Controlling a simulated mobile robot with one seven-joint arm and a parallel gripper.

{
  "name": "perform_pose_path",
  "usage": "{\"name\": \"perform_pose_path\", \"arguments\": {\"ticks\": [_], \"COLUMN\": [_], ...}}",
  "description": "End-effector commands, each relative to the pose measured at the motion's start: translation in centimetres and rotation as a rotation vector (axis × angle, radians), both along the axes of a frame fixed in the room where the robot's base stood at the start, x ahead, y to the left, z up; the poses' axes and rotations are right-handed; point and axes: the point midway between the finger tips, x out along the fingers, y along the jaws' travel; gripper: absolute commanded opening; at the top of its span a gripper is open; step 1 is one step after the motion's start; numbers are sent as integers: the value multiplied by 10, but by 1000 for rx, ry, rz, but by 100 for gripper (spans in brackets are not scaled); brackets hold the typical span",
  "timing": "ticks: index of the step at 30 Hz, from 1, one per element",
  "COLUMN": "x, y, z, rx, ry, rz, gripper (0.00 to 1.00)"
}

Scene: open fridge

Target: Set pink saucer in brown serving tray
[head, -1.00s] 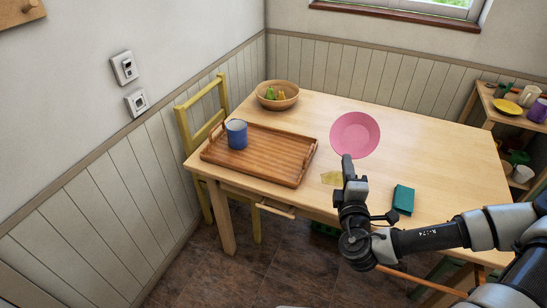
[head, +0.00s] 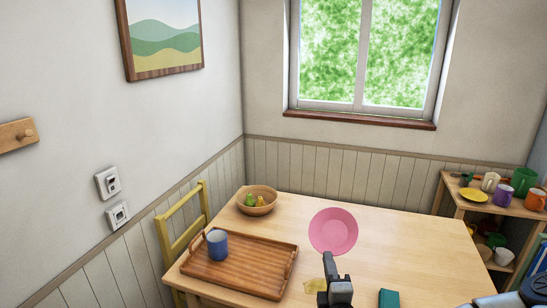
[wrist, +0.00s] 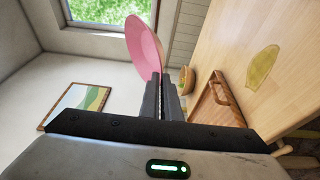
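The pink saucer (head: 334,231) is held up off the table, its round face toward the head camera. My gripper (head: 328,260) is shut on its lower edge; in the wrist view the saucer (wrist: 143,45) rises from between the fingertips (wrist: 160,82). The brown serving tray (head: 262,287) lies on the table to the left of my gripper, and part of it shows in the wrist view (wrist: 213,112). A blue mug (head: 217,244) stands in the tray's left part; the rest of the tray is bare.
A wooden bowl (head: 257,204) with fruit stands behind the tray. A yellow flat patch (head: 314,286) and a teal block (head: 389,298) are on the table near my gripper. A yellow chair (head: 182,225) is at the left. A shelf (head: 455,208) with cups stands right.

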Motion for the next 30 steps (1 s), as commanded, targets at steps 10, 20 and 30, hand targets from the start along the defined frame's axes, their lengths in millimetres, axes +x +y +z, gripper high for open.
{"name": "perform_pose_path", "arguments": {"ticks": [10,20,30], "x": [0,0,0], "y": [0,0,0], "z": [50,56,48], "rx": [0,130,404], "ry": [-1,1,-1], "rz": [0,-3,0], "gripper": [0,0,0]}}
